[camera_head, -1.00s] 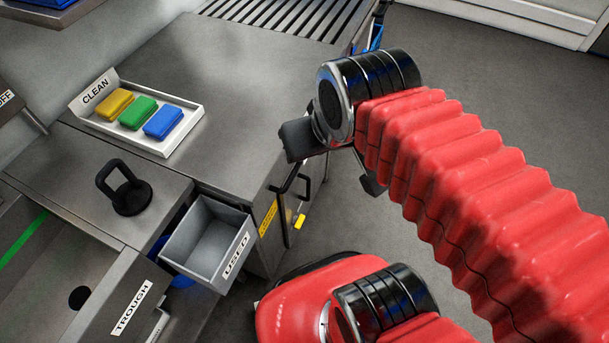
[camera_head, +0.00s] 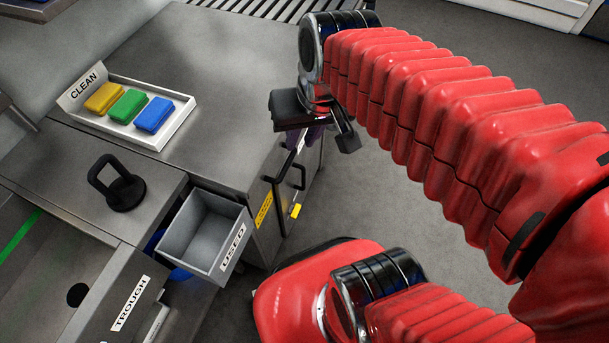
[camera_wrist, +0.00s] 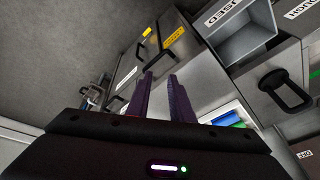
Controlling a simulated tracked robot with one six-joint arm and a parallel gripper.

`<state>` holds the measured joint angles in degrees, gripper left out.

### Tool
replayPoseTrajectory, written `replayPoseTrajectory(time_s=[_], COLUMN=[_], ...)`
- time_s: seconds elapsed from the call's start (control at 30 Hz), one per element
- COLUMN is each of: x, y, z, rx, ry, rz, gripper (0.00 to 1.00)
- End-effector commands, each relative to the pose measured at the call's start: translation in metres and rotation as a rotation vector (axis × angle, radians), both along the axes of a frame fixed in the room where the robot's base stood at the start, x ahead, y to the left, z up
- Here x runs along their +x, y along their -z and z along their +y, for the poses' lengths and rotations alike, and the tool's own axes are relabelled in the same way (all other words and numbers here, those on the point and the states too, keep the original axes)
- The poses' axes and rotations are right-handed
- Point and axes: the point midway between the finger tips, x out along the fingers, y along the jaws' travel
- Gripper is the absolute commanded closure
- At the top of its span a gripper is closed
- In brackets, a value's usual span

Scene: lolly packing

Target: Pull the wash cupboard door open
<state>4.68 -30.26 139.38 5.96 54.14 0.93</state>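The cupboard front (camera_head: 263,232) is under the steel counter, with a yellow label (camera_head: 264,210) too small to read. Two dark bar handles show there, one nearer the label and one to its right (camera_head: 299,178). I cannot tell which door is the wash cupboard's. The doors look shut. In the wrist view, the front shows with a yellow label (camera_wrist: 173,38) and a dark handle (camera_wrist: 139,50). My gripper (camera_wrist: 160,78) has two purple fingers apart, with nothing between them. In the head view it hangs beside the counter edge, above and apart from the handles, partly hidden by my wrist.
A grey USED bin (camera_head: 204,236) juts out left of the cupboard. A CLEAN tray (camera_head: 178,126) with yellow, green and blue blocks sits on the counter. A black handle on a round base (camera_head: 122,190) stands near the trough. Grey floor (camera_head: 350,205) is clear to the right.

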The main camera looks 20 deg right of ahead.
Motion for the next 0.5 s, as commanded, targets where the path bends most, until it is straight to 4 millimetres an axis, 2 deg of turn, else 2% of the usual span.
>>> replayPoseTrajectory(time_s=[0.5], x=[0.032], y=[0.065], z=[-0.02], rx=[0.227], ry=[0.218], rz=[0.288], gripper=[0.8])
